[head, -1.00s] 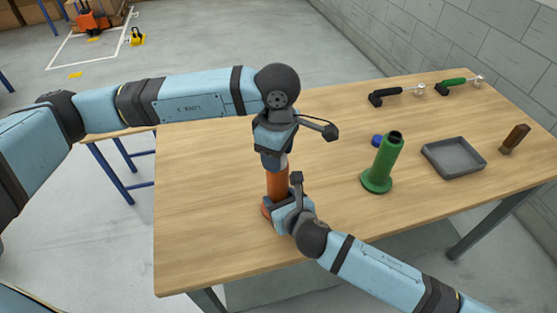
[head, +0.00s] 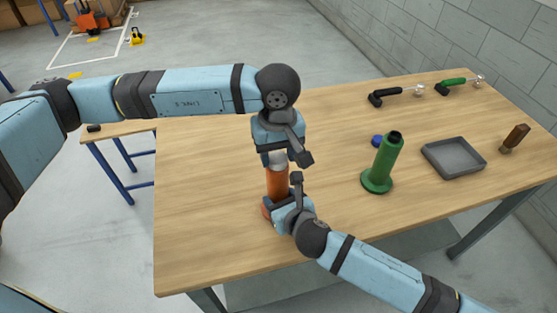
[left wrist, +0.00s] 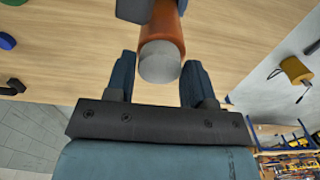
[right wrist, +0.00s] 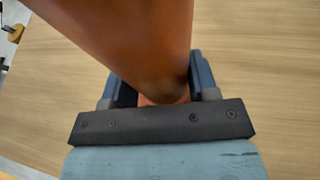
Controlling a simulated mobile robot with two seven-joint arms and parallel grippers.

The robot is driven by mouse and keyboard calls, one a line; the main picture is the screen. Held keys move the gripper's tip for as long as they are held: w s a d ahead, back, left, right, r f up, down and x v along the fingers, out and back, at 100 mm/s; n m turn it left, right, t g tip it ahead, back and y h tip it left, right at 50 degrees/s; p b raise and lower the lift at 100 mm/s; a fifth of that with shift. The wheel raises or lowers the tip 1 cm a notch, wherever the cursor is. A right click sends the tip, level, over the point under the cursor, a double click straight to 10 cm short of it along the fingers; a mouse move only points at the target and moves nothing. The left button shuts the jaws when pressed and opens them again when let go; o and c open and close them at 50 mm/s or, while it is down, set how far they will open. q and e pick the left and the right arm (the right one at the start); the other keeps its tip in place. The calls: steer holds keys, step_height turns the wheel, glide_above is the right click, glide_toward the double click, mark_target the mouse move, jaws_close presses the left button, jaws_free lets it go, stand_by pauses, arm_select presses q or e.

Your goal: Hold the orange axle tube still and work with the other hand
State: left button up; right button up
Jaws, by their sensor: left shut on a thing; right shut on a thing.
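The orange axle tube (head: 278,184) stands upright near the front left of the table, with a grey cap (head: 278,165) at its top. My right gripper (head: 276,204) is shut on the lower part of the tube, just above the tabletop. The tube also fills the top of the right wrist view (right wrist: 140,40). My left gripper (head: 276,156) comes from above and is shut on the grey cap. In the left wrist view the cap's round grey face (left wrist: 160,63) shows between the two fingers. The cap's seat on the tube is partly hidden by the fingers.
A green tube on a round foot (head: 384,165) stands to the right, with a blue cap (head: 377,141) behind it. Further right are a grey tray (head: 453,157), a brown-handled brush (head: 515,138) and two tools, black-handled (head: 398,94) and green-handled (head: 458,84). The table's left part is clear.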

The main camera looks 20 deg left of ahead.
arm_select(q)
steer(key=shift+a, duration=0.15)
steer(key=m, duration=0.5)
steer(key=shift+w+m, duration=0.1)
steer(key=shift+m, duration=0.2)
steer(key=m, duration=0.4)
steer(key=m, duration=0.2)
steer(key=shift+m, duration=0.4)
steer(key=o, duration=0.9)
steer(key=shift+o, duration=0.2)
